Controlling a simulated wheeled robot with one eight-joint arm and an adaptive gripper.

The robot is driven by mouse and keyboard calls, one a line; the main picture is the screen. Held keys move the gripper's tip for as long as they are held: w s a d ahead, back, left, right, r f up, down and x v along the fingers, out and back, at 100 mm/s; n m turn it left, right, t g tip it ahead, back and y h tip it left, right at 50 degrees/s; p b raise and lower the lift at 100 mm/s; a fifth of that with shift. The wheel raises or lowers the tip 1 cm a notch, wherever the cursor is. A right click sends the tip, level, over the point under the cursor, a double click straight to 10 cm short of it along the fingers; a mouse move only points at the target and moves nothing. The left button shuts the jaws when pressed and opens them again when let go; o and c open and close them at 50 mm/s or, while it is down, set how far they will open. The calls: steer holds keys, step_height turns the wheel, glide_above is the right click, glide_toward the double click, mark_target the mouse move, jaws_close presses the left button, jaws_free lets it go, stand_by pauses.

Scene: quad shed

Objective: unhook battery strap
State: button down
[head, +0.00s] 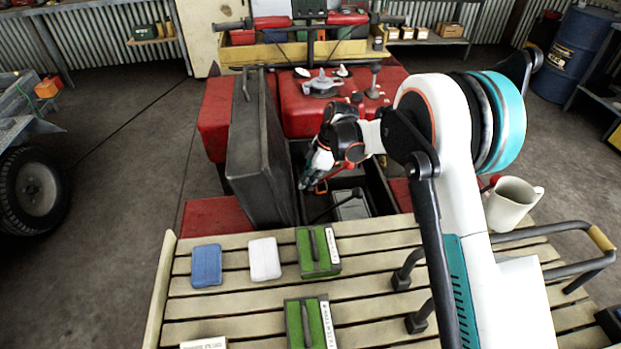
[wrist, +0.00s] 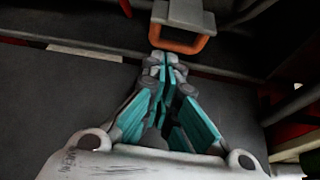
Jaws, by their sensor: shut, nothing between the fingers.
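The battery (head: 350,204) is a grey box low in the open dark bay of the red quad, partly hidden by my arm. An orange loop (head: 321,188) shows beside my gripper (head: 305,181) in the bay. In the wrist view the orange loop (wrist: 180,45) hangs from a grey block (wrist: 184,12), just beyond the fingertips. My gripper (wrist: 164,62) is shut and empty, its tips close below the loop's left side. I cannot tell whether they touch it. A dark bar (head: 323,212) runs beside the battery; whether it is the strap is unclear.
A dark raised panel (head: 262,150) stands along the bay's left side. In front, a slatted rack (head: 225,308) carries green blocks (head: 318,251), a blue pad (head: 206,265) and a white pad (head: 264,259). A cream jug (head: 511,203) stands right of my arm.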

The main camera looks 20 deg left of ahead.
steer(key=shift+w+d+r, duration=0.15)
steer(key=shift+w+d, duration=0.1)
steer(key=shift+d, duration=0.2)
steer(key=shift+w+d+r, duration=0.1)
steer(key=shift+w+d, duration=0.1)
steer(key=shift+d, duration=0.25)
steer(key=shift+r, duration=0.1)
